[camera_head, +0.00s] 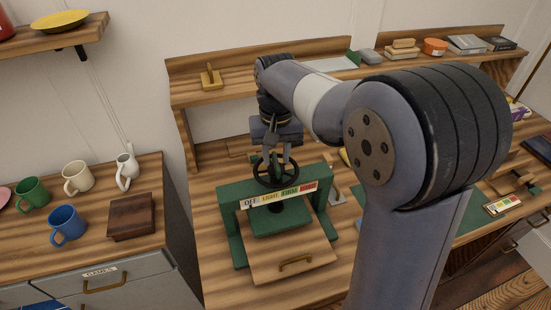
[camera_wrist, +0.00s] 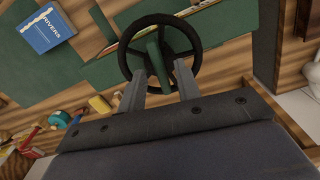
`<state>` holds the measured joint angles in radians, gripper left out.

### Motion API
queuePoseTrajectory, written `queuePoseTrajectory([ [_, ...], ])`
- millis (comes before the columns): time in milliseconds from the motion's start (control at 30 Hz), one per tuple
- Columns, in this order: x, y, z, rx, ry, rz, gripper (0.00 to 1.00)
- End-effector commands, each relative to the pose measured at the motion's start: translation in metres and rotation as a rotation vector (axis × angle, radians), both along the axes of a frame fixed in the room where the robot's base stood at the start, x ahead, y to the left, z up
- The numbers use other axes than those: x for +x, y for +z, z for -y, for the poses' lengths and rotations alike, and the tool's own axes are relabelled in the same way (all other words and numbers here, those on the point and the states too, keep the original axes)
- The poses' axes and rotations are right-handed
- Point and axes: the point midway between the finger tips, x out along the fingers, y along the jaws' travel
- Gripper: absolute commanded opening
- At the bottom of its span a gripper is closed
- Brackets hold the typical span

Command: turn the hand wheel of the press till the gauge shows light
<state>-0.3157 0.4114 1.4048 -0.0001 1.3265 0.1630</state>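The green press (camera_head: 229,224) stands on the bench with a black hand wheel (camera_head: 259,181) on top. Its gauge strip (camera_head: 278,195) reads OFF, LIGHT, FIRM, HARD from left to right. A small dark mark shows by OFF; I cannot tell surely that it is the pointer. My gripper (camera_head: 276,160) is pointed down at the wheel. In the wrist view the wheel (camera_wrist: 128,38) lies at the fingertips, and my gripper (camera_wrist: 160,75) has its fingers apart on either side of a green upright piece (camera_wrist: 156,58) at the wheel's middle. Gaps seem to show beside it; contact is unclear.
A wooden board (camera_head: 290,263) with a brass handle lies at the front of the press. Mugs, including a blue one (camera_head: 67,224), and a brown box (camera_head: 132,217) stand on the left cabinet. A shelf (camera_head: 205,95) runs behind. A blue book (camera_wrist: 49,29) shows in the wrist view.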

Motion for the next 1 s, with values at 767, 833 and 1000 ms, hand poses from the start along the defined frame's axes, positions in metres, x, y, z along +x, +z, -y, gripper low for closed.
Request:
queuePoseTrajectory([
  [767,0.0,-0.017,0.0,0.0,0.0,0.001,0.08],
  [833,0.0,-0.017,0.0,0.0,0.0,0.001,0.02],
  [1000,0.0,-0.017,0.0,0.0,0.0,0.001,0.0],
])
